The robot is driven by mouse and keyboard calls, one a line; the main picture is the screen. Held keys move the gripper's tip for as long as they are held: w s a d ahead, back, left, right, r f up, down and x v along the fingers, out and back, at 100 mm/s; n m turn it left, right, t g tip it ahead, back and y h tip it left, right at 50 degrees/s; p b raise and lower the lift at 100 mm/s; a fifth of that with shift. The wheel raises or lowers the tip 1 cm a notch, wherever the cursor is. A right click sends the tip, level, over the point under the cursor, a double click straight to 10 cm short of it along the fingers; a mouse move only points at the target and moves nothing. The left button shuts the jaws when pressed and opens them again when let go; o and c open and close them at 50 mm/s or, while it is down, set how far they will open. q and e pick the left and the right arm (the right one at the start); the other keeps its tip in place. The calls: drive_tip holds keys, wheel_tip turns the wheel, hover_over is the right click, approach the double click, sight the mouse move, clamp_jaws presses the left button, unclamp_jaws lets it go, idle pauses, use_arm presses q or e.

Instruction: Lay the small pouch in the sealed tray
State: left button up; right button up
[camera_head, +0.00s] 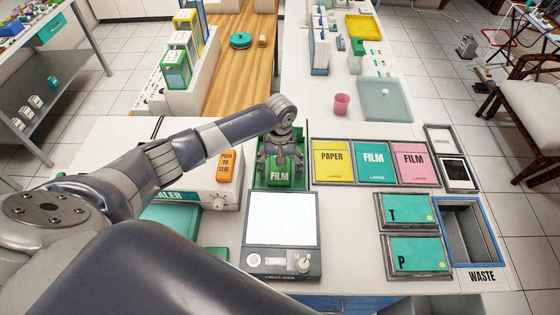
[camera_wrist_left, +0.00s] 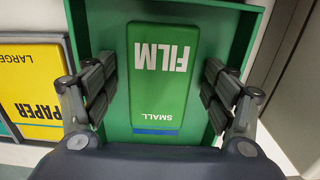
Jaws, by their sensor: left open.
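A green pouch marked FILM SMALL (camera_wrist_left: 160,85) lies flat in a shallow green tray (camera_wrist_left: 245,14), label reversed in the left wrist view. It has a blue strip along its near edge. In the head view the pouch (camera_head: 280,177) shows at the near end of the green tray (camera_head: 259,185), right of the white sealer. My right gripper is not in view.
The sealer (camera_head: 180,160) stands left of the tray. A device with a bright white panel (camera_head: 282,220) sits in front. Large PAPER (camera_head: 332,162) and FILM (camera_head: 373,162) pouches lie right. Trays T (camera_head: 405,211) and P (camera_head: 415,255) adjoin the WASTE bin (camera_head: 470,235).

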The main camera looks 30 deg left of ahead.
sight(280, 171)
use_arm(q)
wheel_tip(280, 171, up, 12)
drive_tip(key=b, duration=0.2)
drive_tip(key=shift+b, duration=0.4)
